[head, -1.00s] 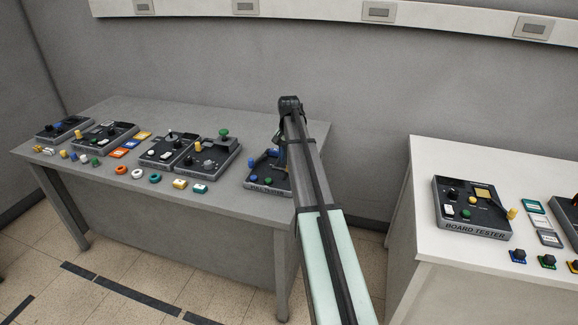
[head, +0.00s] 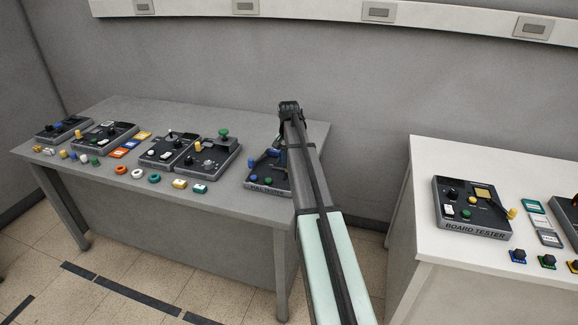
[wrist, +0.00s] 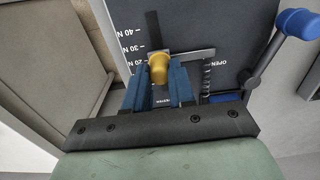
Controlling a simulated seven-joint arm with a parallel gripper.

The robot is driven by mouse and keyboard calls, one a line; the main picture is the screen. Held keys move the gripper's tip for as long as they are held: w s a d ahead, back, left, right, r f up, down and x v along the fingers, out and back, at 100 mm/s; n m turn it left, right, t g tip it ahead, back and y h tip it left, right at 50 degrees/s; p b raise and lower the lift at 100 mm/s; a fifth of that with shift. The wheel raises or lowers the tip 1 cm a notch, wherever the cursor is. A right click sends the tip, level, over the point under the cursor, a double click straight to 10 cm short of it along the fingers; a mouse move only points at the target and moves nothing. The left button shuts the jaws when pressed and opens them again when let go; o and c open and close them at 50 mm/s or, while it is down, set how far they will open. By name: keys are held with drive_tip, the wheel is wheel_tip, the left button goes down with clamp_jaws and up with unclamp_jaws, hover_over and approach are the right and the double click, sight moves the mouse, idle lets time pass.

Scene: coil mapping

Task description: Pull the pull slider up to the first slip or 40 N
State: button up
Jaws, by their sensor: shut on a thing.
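The pull slider (wrist: 159,66) has a yellow knob and shows between the blue fingers of my gripper (wrist: 160,80) in the wrist view. My gripper is shut on this knob. The knob sits in a dark slot beside the printed force scale (wrist: 133,48), near the 20 N mark and below 30 N and 40 N. In the head view the pull tester (head: 256,187) stands at the right end of the grey table. My arm hides much of it there, including the slider.
A lever with a blue grip (wrist: 297,23) stands at the tester's right in the wrist view, near the word OPEN. Other testers, such as one with a green knob (head: 208,155), line the grey table (head: 235,110). The board tester (head: 470,208) stands on a separate white table.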

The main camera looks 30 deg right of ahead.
drive_tip(key=shift+c, duration=0.4)
drive_tip(key=shift+s+a, duration=0.8)
idle(0.7)
drive_tip(key=o, duration=0.8)
drive_tip(key=shift+r, duration=0.15)
wheel_tip(320, 180, up, 7)
idle(0.8)
drive_tip(key=shift+w, duration=0.15)
